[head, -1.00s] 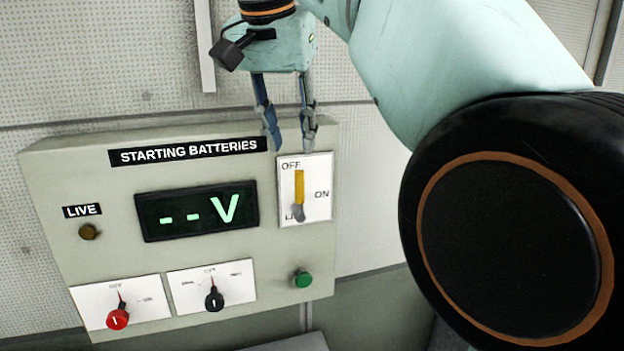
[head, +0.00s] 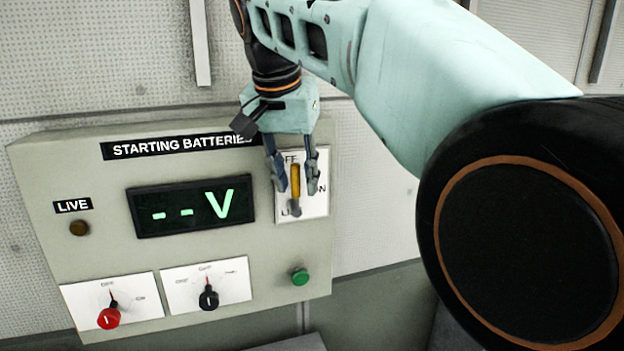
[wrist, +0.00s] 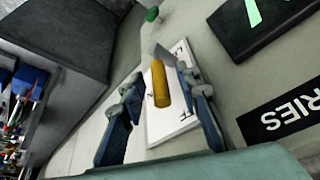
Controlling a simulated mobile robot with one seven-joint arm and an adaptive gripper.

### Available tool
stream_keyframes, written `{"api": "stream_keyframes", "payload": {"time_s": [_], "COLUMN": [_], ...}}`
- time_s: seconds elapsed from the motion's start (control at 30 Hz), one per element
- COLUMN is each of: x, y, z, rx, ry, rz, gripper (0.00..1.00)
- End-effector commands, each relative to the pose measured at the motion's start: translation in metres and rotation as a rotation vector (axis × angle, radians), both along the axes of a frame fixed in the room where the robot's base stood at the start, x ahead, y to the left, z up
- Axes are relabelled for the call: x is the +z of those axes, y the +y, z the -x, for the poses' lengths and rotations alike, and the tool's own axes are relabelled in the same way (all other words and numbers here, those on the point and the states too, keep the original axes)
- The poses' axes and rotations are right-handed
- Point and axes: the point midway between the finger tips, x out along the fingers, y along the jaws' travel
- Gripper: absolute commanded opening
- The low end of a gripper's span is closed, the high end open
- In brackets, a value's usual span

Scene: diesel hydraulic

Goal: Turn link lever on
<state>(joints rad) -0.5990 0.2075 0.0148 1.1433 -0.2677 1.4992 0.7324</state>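The link lever (head: 295,183) has a yellow handle and a grey lower end on a white plate (head: 320,207) marked OFF above and ON at the right; a lower label is partly covered. The handle points up the plate. My gripper (head: 296,190) points down in front of the plate, with its two fingers apart on either side of the handle. In the wrist view the yellow handle (wrist: 160,84) stands between the open fingers (wrist: 163,95). Gaps show on both sides there; contact is not visible.
The grey STARTING BATTERIES panel (head: 110,235) has a display (head: 190,207) showing "--V". Below are a red knob (head: 108,318), a black knob (head: 208,299) and a green button (head: 300,277). A dark brown LIVE lamp (head: 79,228) is at the left. My arm fills the right side.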

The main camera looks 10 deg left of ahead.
Motion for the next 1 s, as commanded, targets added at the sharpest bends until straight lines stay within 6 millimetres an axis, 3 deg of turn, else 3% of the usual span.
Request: {"api": "stream_keyframes", "payload": {"time_s": [0.17,0.43,1.0], "x": [0.0002,0.0003,0.0013], "y": [-0.0001,0.0,-0.0031], "z": [0.0,0.0001,-0.0009], "rx": [0.0,0.0,-0.002], "ry": [0.0,0.0,0.015], "rz": [0.0,0.0,-0.028], "gripper": [0.3,0.0,0.0]}}
